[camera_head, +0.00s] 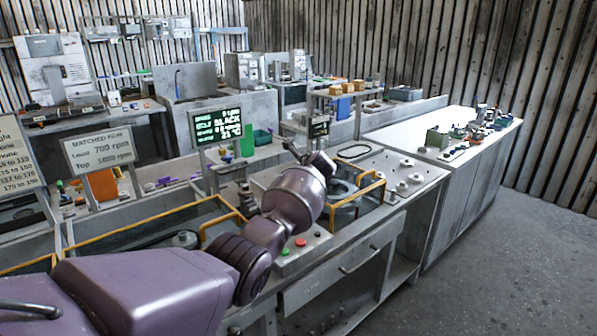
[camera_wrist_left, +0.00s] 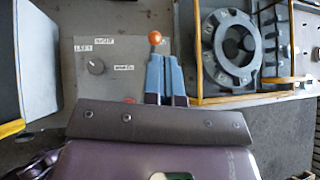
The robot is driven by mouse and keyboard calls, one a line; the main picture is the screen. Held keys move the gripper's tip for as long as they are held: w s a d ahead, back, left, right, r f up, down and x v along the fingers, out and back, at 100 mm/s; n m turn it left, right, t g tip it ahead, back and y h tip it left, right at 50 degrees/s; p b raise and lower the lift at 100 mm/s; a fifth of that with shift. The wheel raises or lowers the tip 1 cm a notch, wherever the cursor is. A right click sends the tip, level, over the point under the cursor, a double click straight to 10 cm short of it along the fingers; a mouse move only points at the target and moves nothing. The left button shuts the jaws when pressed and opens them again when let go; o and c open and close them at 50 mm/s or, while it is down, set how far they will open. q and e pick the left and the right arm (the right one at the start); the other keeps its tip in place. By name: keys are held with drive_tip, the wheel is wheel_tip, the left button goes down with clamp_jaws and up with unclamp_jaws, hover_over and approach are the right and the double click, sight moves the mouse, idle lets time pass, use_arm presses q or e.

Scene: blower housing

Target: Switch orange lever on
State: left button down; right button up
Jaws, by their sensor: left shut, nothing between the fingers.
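The orange lever shows in the left wrist view as an orange ball knob (camera_wrist_left: 154,38) on a grey control panel (camera_wrist_left: 112,52). My left gripper (camera_wrist_left: 164,58) has its two blue-grey fingers side by side and shut, with nothing between them. The fingertips are just below the orange knob in the picture; I cannot tell whether they touch it. The lever's stem is mostly hidden by the fingers. In the head view my purple left arm reaches over the bench and hides the lever and fingers. My right gripper is in neither view.
A round grey flanged housing (camera_wrist_left: 250,67) lies right of the fingers, bordered by yellow rails (camera_wrist_left: 197,80). A display screen (camera_head: 218,126) stands behind my arm.

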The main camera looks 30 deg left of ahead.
use_arm(q)
drive_tip(key=shift+s+d+r, duration=0.2)
drive_tip(key=shift+s+r, duration=0.05)
drive_tip(key=shift+r, duration=0.5)
drive_tip(key=shift+s+d+r, duration=0.25)
drive_tip(key=shift+r, duration=0.45)
drive_tip(key=shift+s+d+r, duration=0.2)
drive_tip(key=shift+s+r, duration=0.05)
drive_tip(key=shift+r, duration=0.5)
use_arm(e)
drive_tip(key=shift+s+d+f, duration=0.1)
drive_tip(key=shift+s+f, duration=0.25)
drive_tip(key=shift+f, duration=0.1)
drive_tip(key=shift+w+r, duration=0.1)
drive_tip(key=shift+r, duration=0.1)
